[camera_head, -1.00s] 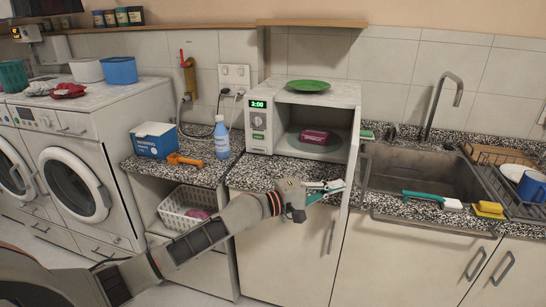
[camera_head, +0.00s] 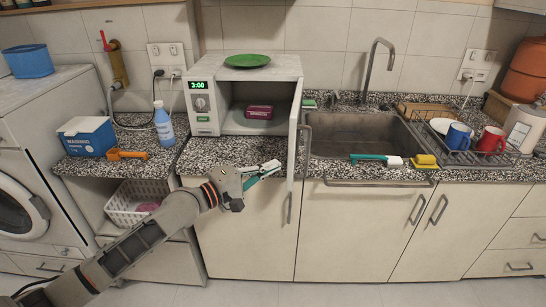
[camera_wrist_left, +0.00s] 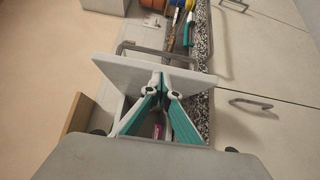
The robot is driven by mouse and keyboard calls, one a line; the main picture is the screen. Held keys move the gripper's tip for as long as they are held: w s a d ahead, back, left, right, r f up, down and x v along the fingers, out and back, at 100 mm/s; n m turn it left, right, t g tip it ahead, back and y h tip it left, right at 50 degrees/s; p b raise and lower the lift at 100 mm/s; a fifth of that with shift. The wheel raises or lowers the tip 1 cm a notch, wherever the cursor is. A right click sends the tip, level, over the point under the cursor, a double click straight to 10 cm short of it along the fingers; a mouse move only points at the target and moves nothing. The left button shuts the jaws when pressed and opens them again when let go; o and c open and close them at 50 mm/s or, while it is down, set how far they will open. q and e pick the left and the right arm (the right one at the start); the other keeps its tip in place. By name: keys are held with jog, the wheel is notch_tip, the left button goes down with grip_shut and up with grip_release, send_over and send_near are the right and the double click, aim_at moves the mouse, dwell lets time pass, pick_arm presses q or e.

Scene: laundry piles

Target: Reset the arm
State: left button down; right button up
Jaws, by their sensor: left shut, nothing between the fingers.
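My left gripper (camera_head: 268,170) is at the front edge of the counter, just left of the microwave's open door (camera_head: 295,130). Its teal-and-white fingers are shut with nothing between them. In the left wrist view, the fingertips (camera_wrist_left: 161,76) meet close to the pale door panel (camera_wrist_left: 130,72); I cannot tell whether they touch it. The white microwave (camera_head: 202,110) stands open with a dark pink box (camera_head: 258,112) inside and a green plate (camera_head: 247,60) on top. My right gripper is not in view.
To the right is the sink (camera_head: 360,138), with a teal brush (camera_head: 375,158) and yellow sponge (camera_head: 425,161) at its front edge. A dish rack (camera_head: 490,157) with mugs stands beyond. Left are a blue box (camera_head: 86,136), orange scoop (camera_head: 126,154) and blue bottle (camera_head: 163,125). The floor in front is clear.

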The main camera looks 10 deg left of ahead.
pick_arm(q)
jog(key=shift+s, duration=3.55)
jog(key=s+a+f+m+y, duration=0.1)
jog(key=s+f+m+y, duration=0.2)
jog(key=f, duration=0.6)
jog(key=s+a+f+m+y, duration=0.25)
jog(key=s+f, duration=0.25)
jog(key=f, duration=0.4)
jog(key=s+a+f+m+g+y, duration=0.3)
jog(key=s+f+m, duration=0.5)
jog(key=s+f, duration=0.8)
jog(key=shift+s+a+y+p, duration=0.4)
jog(key=shift+a+y, duration=0.25)
jog(key=shift+a, duration=0.35)
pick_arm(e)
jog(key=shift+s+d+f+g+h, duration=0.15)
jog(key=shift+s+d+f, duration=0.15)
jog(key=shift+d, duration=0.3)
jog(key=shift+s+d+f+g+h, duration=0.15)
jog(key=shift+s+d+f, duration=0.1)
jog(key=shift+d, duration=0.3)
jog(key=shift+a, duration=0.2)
